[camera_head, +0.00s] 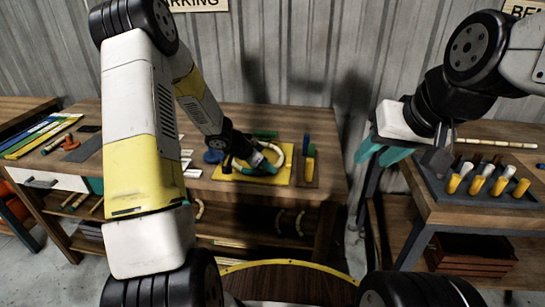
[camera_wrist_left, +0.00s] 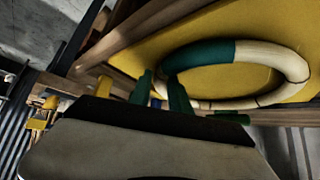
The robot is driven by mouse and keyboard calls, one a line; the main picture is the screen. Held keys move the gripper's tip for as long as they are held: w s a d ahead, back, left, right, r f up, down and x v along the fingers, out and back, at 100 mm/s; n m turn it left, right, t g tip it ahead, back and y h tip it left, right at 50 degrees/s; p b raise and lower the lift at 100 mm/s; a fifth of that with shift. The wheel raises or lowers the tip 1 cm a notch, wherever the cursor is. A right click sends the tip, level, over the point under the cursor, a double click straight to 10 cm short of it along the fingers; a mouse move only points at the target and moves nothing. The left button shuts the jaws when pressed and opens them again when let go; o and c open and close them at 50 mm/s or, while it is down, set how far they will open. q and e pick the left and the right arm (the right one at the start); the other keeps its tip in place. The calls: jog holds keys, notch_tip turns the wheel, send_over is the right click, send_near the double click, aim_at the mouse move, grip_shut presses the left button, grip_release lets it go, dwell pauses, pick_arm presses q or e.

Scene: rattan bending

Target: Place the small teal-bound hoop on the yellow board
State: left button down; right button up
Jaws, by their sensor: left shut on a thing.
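The small hoop (camera_head: 282,153) is pale rattan with teal binding; it also shows in the left wrist view (camera_wrist_left: 269,58). The yellow board (camera_head: 228,175) lies on the middle table, and its surface shows in the left wrist view (camera_wrist_left: 135,62). My left gripper (camera_head: 266,164) is shut on the hoop, near its teal-bound part, with the hoop over the board. I cannot tell whether the hoop touches the board. The gripper hides part of the hoop. My right gripper (camera_head: 380,154) is empty, with its teal fingers apart, between the middle and right tables.
A dark tray (camera_head: 457,199) with several yellow, white and brown pegs is on the right table. Long coloured strips (camera_head: 40,135) lie at the far left.

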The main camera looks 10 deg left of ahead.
pick_arm(q)
jog(key=c, duration=1.2)
grip_release()
jog(key=shift+f, duration=0.1)
jog(key=shift+a+r, duration=0.15)
jog(key=shift+r, duration=0.15)
jog(key=s+a+r+n+t+y, duration=0.2)
jog(key=s+a+r, duration=0.15)
jog(key=r, duration=0.55)
jog(key=s+a+r+n+t+y, duration=0.25)
jog(key=a+r, duration=0.25)
jog(key=r, duration=0.4)
jog(key=s+a+r+n+t+y, duration=0.1)
jog(key=s+a+r+n+y, duration=0.15)
jog(key=a+r, duration=0.45)
jog(key=s+d+g+h, duration=0.1)
jog(key=s+d, duration=0.2)
jog(key=s, duration=0.4)
jog(key=s+d+r+n+g+h, duration=0.1)
jog(key=s+d+g, duration=0.1)
jog(key=s+d, duration=0.2)
jog(key=s+d+n+g+h, duration=0.1)
jog(key=s+d, duration=0.2)
jog(key=s, duration=0.8)
jog(key=shift+d+r, duration=0.3)
jog(key=shift+d, duration=0.05)
